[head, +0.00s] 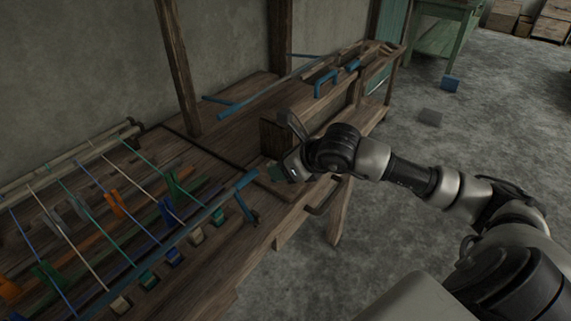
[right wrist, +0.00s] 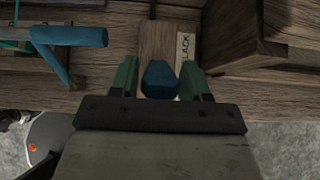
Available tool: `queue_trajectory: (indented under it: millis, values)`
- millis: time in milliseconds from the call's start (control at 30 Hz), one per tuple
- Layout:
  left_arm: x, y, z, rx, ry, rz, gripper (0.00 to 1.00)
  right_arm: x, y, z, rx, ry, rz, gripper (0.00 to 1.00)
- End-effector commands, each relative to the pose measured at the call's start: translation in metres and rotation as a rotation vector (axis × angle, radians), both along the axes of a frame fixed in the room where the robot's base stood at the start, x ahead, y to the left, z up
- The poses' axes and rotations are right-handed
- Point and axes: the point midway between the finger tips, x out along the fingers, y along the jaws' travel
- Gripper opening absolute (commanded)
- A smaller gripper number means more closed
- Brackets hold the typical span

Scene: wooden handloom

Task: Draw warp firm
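The warp is several coloured threads (head: 62,232) stretched across the wooden loom at left in the head view, from the rear rollers (head: 70,160) to a blue front bar (head: 170,243). My right gripper (head: 277,173) is at the loom's front right corner. In the right wrist view its green fingers (right wrist: 158,82) stand on either side of a blue knob (right wrist: 160,79), with small gaps showing. The knob is over a wooden plate (right wrist: 157,42) with a partly hidden label (right wrist: 184,50) reading "LACK". My left gripper is not in view.
A wooden box (head: 295,125) stands just beyond my right gripper; its edge also shows at right in the wrist view (right wrist: 245,35). A blue bar end (right wrist: 70,38) is to the left of the gripper. Blue handles (head: 325,82) lie on the bench behind. The grey floor (head: 400,140) is mostly clear.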

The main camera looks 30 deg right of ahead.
Motion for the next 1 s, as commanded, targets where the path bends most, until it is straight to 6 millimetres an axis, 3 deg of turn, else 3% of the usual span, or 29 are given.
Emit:
queue_trajectory:
  millis: [267, 467, 833, 1000]
  values:
    - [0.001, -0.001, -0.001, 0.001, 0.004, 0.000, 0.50, -0.018, -0.007, 0.015, -0.005, 0.000, 0.000, 0.47]
    - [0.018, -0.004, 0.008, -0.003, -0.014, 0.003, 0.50, -0.042, -0.016, 0.035, -0.007, 0.004, 0.001, 0.47]
    - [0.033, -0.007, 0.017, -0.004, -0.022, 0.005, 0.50, -0.059, -0.021, 0.052, -0.006, 0.004, 0.003, 0.47]
    - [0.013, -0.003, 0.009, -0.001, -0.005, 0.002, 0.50, -0.064, -0.020, 0.059, 0.007, 0.003, 0.005, 0.47]
